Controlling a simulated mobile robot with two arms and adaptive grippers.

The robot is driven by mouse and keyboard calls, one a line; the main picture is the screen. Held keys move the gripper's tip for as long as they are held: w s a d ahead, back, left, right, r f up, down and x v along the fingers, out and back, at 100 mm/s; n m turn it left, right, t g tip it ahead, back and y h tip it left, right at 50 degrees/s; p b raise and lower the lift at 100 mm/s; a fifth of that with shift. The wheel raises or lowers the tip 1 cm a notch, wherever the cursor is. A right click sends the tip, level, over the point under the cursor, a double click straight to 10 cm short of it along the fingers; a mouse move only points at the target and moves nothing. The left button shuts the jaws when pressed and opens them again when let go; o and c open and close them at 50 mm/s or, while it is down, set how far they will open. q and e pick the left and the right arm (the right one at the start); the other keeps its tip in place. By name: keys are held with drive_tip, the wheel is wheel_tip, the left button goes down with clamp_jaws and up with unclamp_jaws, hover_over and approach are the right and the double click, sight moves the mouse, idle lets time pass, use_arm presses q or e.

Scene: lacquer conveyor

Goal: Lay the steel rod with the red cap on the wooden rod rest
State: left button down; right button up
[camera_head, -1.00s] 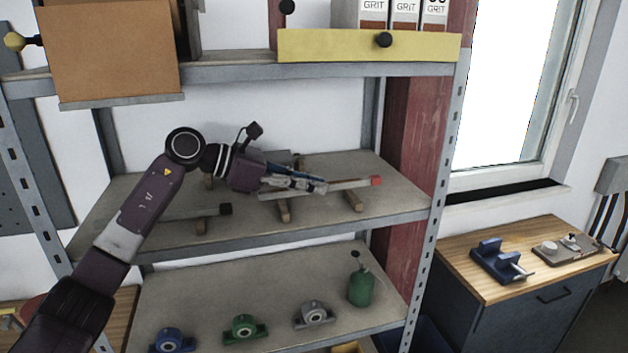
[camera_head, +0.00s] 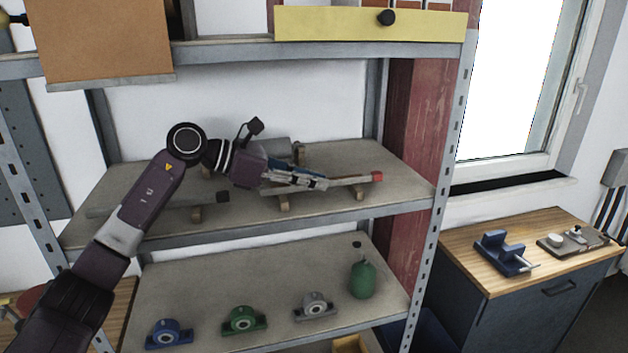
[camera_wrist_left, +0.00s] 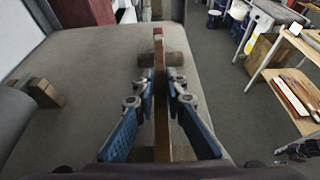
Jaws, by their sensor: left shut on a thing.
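My left gripper (camera_head: 322,183) is shut on the steel rod (camera_head: 345,184), a thin bar above the middle shelf. The rod's red cap (camera_head: 376,176) points right, away from the gripper. The wooden rod rest (camera_head: 359,191) is under the rod near the cap, with another wooden support (camera_head: 283,202) under the gripper. Whether the rod touches the wood is unclear. In the left wrist view the rod (camera_wrist_left: 160,92) runs straight ahead between the blue fingers (camera_wrist_left: 160,103), its red cap (camera_wrist_left: 158,31) beyond a wooden block (camera_wrist_left: 175,59) lying crosswise. My right gripper is not in view.
A dark-capped rod (camera_head: 170,204) lies on wooden supports to the left. A grey cylinder (camera_head: 279,147) lies behind the gripper. The upper shelf (camera_head: 225,58) is overhead, and a red post (camera_head: 408,125) stands to the right. The lower shelf holds bearing blocks and a green bottle (camera_head: 362,281).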

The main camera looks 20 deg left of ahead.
use_arm(q)
drive_tip(key=shift+r, duration=0.15)
drive_tip(key=c, duration=1.9)
unclamp_jaws()
drive_tip(key=shift+s+a, duration=0.1)
drive_tip(key=v, duration=1.1)
drive_tip(key=shift+s+a+r, duration=0.1)
drive_tip(key=shift+s+a, duration=0.15)
drive_tip(key=shift+a, duration=0.05)
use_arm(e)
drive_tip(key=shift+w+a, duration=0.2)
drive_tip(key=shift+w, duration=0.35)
